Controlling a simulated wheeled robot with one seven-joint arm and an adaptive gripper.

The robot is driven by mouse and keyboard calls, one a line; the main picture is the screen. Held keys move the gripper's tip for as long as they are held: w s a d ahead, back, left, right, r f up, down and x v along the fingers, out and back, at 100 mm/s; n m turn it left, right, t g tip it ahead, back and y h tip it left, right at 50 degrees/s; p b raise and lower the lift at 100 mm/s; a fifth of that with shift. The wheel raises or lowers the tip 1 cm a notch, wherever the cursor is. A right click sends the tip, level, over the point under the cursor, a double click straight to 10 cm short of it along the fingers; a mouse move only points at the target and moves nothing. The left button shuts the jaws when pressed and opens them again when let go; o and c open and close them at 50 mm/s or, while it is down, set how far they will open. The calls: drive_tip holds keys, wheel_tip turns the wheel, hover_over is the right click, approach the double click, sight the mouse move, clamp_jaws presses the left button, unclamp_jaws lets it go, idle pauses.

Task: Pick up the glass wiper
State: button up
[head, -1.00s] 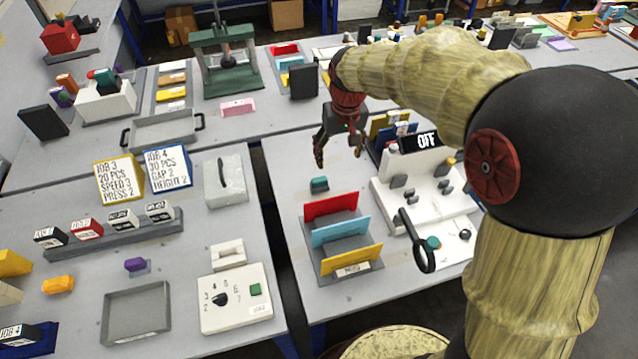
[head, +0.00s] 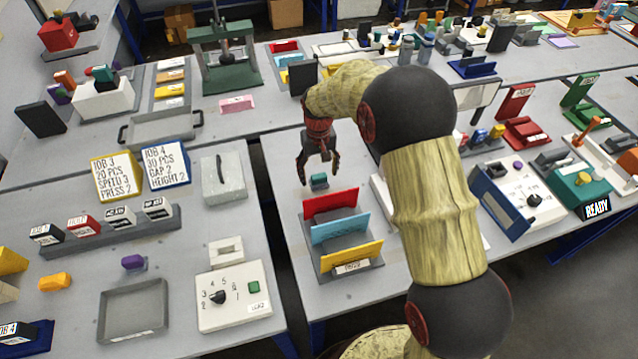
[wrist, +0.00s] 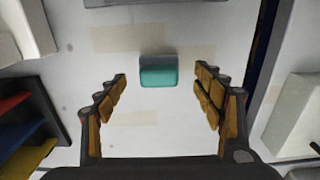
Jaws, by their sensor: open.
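The thing I take for the glass wiper is a small teal block with a grey back (head: 319,181). It lies on the table just behind the red, blue and yellow card rack. My gripper (head: 318,163) is open above it, pointing down. In the wrist view the teal block (wrist: 158,72) sits centred between and slightly beyond the open fingertips (wrist: 160,80). The fingers do not touch it, and nothing is held.
The card rack (head: 345,265) stands close in front of the block. A black upright panel (head: 303,78) stands behind my gripper. A white machine is partly hidden by my arm. Bare table lies left of the block, up to a gap between tables.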

sight(319, 176)
wheel_tip(319, 176, down, 3)
drive_tip(key=shift+f+b, duration=0.15)
drive_tip(key=shift+b, duration=0.3)
drive_tip(key=c, duration=0.3)
drive_tip(key=c, duration=0.8)
drive_tip(key=shift+c, duration=0.2)
